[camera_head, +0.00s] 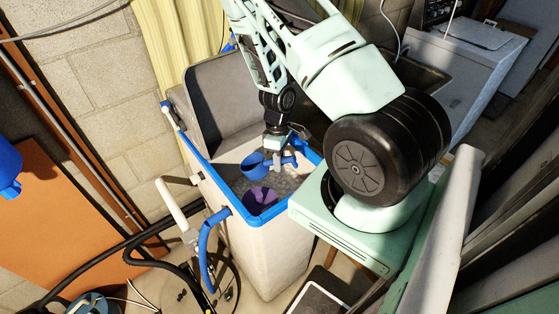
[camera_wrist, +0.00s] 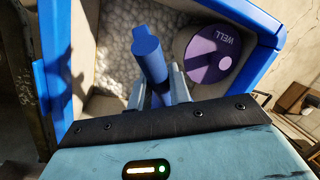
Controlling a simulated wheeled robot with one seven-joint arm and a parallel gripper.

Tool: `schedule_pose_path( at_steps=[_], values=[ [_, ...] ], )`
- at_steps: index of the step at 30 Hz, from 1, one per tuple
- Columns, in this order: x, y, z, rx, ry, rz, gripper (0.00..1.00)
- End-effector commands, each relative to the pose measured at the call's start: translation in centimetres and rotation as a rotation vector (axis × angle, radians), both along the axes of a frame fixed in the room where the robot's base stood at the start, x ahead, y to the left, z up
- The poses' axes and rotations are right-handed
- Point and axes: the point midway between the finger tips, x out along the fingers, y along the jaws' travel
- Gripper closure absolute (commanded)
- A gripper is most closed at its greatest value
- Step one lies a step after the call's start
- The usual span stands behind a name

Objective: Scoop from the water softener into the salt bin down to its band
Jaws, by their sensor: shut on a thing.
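The water softener (camera_head: 250,238) is a white tank with a blue rim, open at the top. Pale grey salt pebbles (camera_wrist: 118,40) cover its inside. A round purple cap marked WELL (camera_wrist: 207,58) sits in one corner; it also shows in the head view (camera_head: 262,197). My gripper (camera_head: 278,150) is inside the opening, shut on the handle of a blue scoop (camera_head: 253,166). In the wrist view the blue handle (camera_wrist: 150,55) stands between my fingers (camera_wrist: 160,88). I cannot make out salt in the scoop. I cannot identify the salt bin or its band.
The softener's grey lid (camera_head: 224,95) stands raised behind the opening. A blue pipe (camera_head: 208,245), white fittings and black hoses stand close on the left. A white appliance (camera_head: 470,65) is at the back right. A blue object (camera_head: 8,172) shows at the left edge.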

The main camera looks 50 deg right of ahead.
Motion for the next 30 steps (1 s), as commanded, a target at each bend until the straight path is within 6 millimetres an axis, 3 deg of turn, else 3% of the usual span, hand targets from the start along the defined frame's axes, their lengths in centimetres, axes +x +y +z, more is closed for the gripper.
schedule_pose_path(
  at_steps=[1, 30],
  values=[
    [0.0, 0.0, -1.2, 0.0, 0.0, 0.0, 1.0],
    [0.2, 0.1, -11.5, -0.009, 0.024, 0.001, 1.0]
  ],
)
